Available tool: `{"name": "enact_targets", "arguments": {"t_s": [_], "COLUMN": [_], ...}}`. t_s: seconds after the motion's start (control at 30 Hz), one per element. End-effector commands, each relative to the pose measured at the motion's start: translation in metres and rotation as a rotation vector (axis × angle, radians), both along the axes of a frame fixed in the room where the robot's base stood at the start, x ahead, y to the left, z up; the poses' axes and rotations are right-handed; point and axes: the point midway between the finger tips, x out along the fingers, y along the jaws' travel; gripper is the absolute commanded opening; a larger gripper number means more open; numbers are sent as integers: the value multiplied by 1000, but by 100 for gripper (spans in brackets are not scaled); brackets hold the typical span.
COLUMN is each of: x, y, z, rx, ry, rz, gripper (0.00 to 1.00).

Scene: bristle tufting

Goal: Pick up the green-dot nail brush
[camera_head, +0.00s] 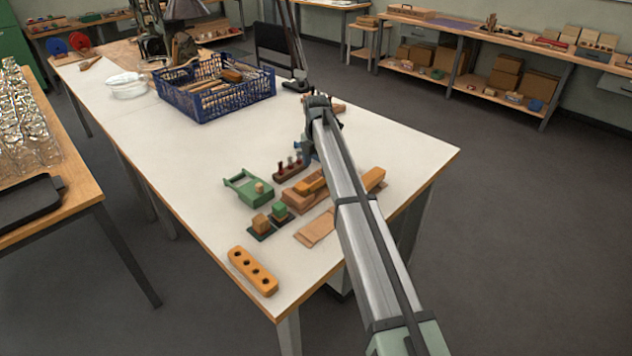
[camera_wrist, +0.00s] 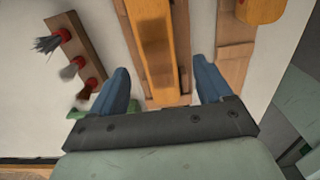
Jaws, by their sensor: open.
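I cannot pick out a nail brush with a green dot for certain. A small block with a green top (camera_head: 279,210) and a plain tan block (camera_head: 261,224) sit on dark green pads in the head view. My gripper's blue fingers (camera_wrist: 160,74) are open and apart in the wrist view, with nothing held between them. Below them lies an orange bar on a wooden fixture (camera_wrist: 152,40). In the head view my gripper (camera_head: 304,147) is over the far part of the work group, mostly hidden by my arm.
A rack with red-collared tufts (camera_head: 289,167) stands beside the fixture. A green tool (camera_head: 248,188) and an orange block with several holes (camera_head: 253,271) lie nearby. A blue crate (camera_head: 214,86) of brushes stands further back. The white table (camera_head: 180,160) is clear at left.

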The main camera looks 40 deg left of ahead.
Motion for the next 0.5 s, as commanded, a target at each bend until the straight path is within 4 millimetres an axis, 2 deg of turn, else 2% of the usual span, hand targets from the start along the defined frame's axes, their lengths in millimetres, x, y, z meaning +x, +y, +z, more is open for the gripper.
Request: {"name": "enact_targets", "arguments": {"t_s": [0.27,0.5], "x": [0,1], "y": [0,2], "z": [-17,-45], "rx": [1,0], "ry": [0,0], "rz": [0,0], "gripper": [79,79]}}
